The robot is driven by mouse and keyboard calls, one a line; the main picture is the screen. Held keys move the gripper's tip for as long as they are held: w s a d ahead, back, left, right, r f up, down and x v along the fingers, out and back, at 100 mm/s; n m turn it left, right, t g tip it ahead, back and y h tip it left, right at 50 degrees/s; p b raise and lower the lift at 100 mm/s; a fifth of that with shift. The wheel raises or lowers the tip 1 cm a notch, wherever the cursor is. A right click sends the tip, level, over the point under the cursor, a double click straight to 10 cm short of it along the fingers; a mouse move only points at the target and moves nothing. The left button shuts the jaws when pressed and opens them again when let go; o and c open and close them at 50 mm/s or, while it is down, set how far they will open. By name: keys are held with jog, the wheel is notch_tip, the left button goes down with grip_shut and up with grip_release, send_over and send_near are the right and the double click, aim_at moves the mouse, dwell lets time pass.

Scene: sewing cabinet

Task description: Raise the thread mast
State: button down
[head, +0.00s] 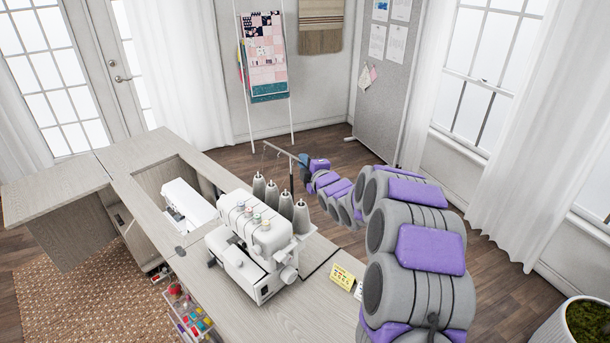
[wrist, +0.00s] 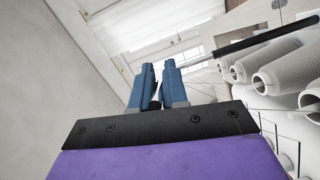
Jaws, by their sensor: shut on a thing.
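The thread mast (head: 291,177) is a thin dark upright post behind the thread cones, with a thin crossbar (head: 279,149) at its top. In the head view my gripper (head: 303,160) is at the right end of this crossbar. In the wrist view my gripper's blue fingers (wrist: 154,84) are close together with a small dark piece between them, which I take as the crossbar's end. The dark post (wrist: 262,40) also shows at the right there. The white serger (head: 250,243) stands on the cabinet top in front of the mast.
Several grey thread cones (head: 272,194) stand between the serger and the mast, with thin threads near the bar. A white sewing machine (head: 187,203) sits in the cabinet opening (head: 168,172). A yellow card (head: 342,278) lies right of the serger. Floor behind the cabinet is clear.

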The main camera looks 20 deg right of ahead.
notch_tip(320, 180, up, 14)
jog(key=p, duration=0.4)
jog(key=shift+f, duration=0.2)
jog(key=c, duration=1.4)
grip_release()
jog(key=shift+c, duration=0.2)
jog(key=shift+o, duration=1.1)
jog(key=s+d+r+p, duration=0.1)
jog(key=s+d, duration=0.1)
jog(key=s, duration=1.5)
jog(key=shift+d, duration=0.2)
